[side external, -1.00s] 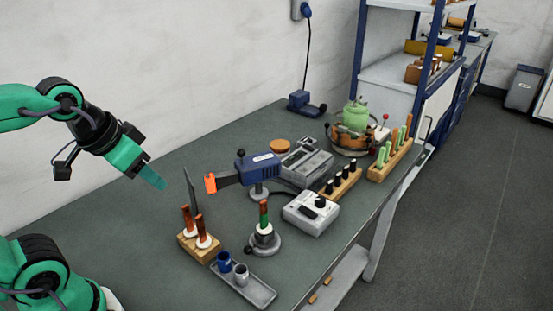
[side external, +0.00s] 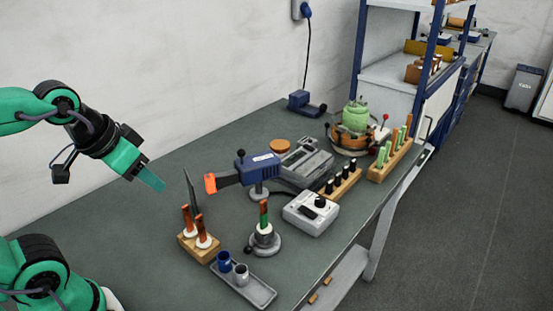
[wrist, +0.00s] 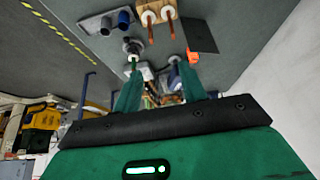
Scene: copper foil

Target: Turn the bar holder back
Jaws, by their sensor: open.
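The bar holder (side external: 264,241) is a round grey stand on the bench with a black knob at its lower left. A copper bar (side external: 263,210) with a green band stands upright in it. In the wrist view the holder (wrist: 132,47) shows small, beyond the left finger. My gripper (side external: 160,183) is in the air left of the holder and well apart from it. In the wrist view my gripper (wrist: 162,80) is open, with nothing between its green fingers. Which way the holder is turned is hard to tell.
A wooden block (side external: 190,247) with copper bars and a dark upright plate (side external: 191,190) stand left of the holder. A blue heat tool (side external: 255,168) with an orange nozzle is behind. A tray (side external: 252,289) with two cups lies in front, a control box (side external: 311,213) to the right.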

